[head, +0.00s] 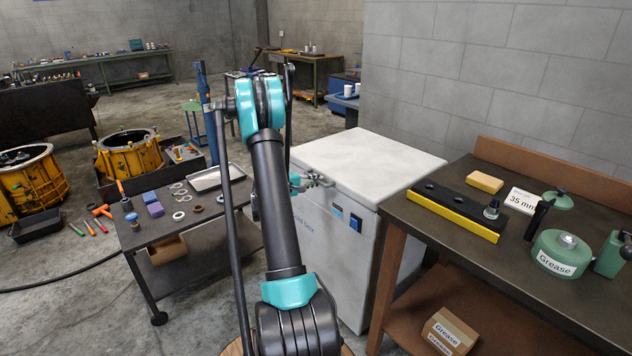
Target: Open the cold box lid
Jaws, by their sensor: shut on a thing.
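The cold box (336,265) is a white chest with lettering, a blue label and a small dark panel on its front. It stands between the two tables. Its pale lid (368,162) lies flat and looks closed. My gripper (324,181) is at the lid's front edge, near the left corner, and is shut on the lid there. The exact spot of contact is small and hard to make out. My arm covers the left part of the box.
A dark workbench (470,259) on the right holds a black-and-yellow block (457,211), grease tins and a "35 mm" card. A low grey table (180,232) on the left holds rings and small parts. A grey wall rises behind the box; the space above the lid is clear.

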